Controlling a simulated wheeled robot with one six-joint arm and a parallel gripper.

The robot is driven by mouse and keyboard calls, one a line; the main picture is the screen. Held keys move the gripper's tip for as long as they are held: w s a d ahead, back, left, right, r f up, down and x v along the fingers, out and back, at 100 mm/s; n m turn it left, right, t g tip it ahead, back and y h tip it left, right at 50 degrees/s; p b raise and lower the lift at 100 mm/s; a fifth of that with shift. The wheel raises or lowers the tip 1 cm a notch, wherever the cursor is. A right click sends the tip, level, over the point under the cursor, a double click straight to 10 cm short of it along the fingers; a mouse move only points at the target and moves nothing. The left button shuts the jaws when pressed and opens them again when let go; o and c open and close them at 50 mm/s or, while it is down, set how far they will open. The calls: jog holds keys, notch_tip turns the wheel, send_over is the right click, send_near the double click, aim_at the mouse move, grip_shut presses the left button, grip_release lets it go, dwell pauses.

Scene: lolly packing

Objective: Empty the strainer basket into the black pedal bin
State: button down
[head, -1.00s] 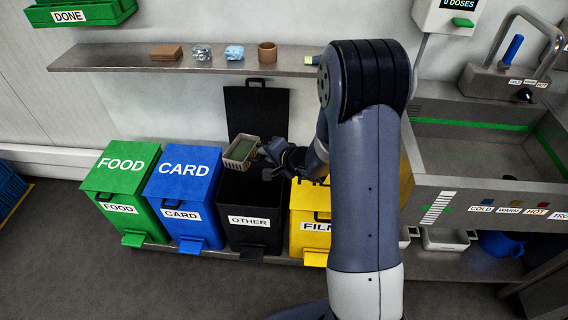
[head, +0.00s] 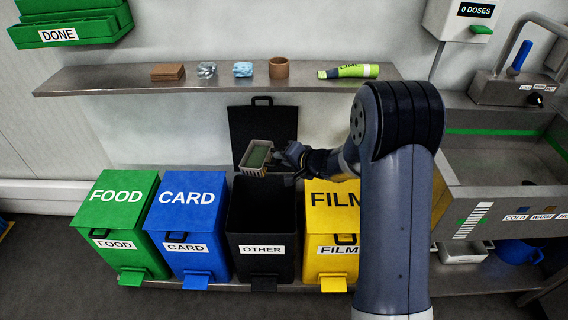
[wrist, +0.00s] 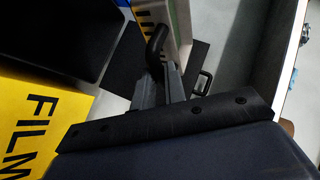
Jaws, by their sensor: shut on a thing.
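The strainer basket (head: 254,168) is a small beige rectangular basket with a greenish inside. It is held above the black pedal bin (head: 262,232), which is labelled OTHER and has its lid (head: 264,130) up against the wall. The basket looks roughly upright, slightly tilted. My gripper (head: 292,158) is shut on the basket's handle at its right side. In the wrist view the dark handle (wrist: 156,48) shows between the fingers, with part of the basket's pale wall behind it. Whether anything lies in the basket is too small to tell.
A green FOOD bin (head: 117,225) and blue CARD bin (head: 186,225) stand left, a yellow FILM bin (head: 330,245) right; all look closed. A shelf (head: 210,80) with several small items runs above. A sink unit (head: 490,165) is at the far right.

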aim_at(270, 160)
jog(key=f+n+t+b, duration=0.1)
jog(key=n+b, duration=0.1)
jog(key=b, duration=0.5)
jog(key=f+n+t+y+b, duration=0.1)
jog(key=n+t+b, duration=0.1)
jog(key=b, duration=0.5)
jog(key=s+f+n+t+y+b, duration=0.1)
jog(key=n+t+b, duration=0.1)
jog(key=b, duration=0.5)
jog(key=shift+a+f+n, duration=0.1)
jog(key=shift+f+n, duration=0.05)
jog(key=shift+n, duration=0.55)
jog(key=n+y+b, duration=0.1)
jog(key=b, duration=0.5)
jog(key=f+n+t+y+b, duration=0.1)
jog(key=n+b, duration=0.1)
jog(key=b, duration=0.5)
jog(key=shift+f, duration=0.15)
jog(key=shift+f+n+y+b, duration=0.35)
jog(key=shift+n+y+b, duration=0.25)
jog(key=shift+n+b, duration=0.35)
jog(key=shift+f+n+g+y+p, duration=0.1)
jog(key=shift+f+n+g+y, duration=0.25)
jog(key=shift+n+y, duration=0.9)
jog(key=shift+f+n+g+y+p, duration=0.1)
jog(key=shift+f+n+g+y, duration=0.35)
jog(key=shift+n, duration=1.4)
jog(key=shift+f+n+g+y+p, duration=0.15)
jog(key=shift+n+g+y, duration=0.15)
jog(key=shift+n+y, duration=1)
